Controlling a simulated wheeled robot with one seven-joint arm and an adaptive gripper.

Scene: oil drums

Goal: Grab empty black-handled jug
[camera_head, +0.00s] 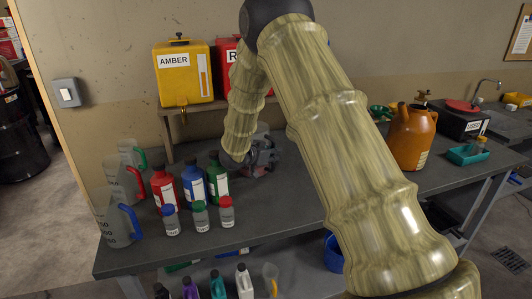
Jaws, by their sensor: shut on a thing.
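My gripper (262,168) is low over the back of the grey workbench, behind and right of the bottles. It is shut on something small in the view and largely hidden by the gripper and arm. I cannot make out a black handle or tell whether the held thing is empty. Three clear jugs stand at the bench's left end: one with a green handle (131,153), one with a red handle (124,180) and one with a blue handle (118,222). These are apart from my gripper.
Red (164,188), blue (191,184) and green (217,180) bottles stand left of my gripper, with small capped bottles in front. A yellow AMBER tank (182,74) sits on a rear shelf. An orange can (411,138) stands right. The bench's front middle (285,215) is clear.

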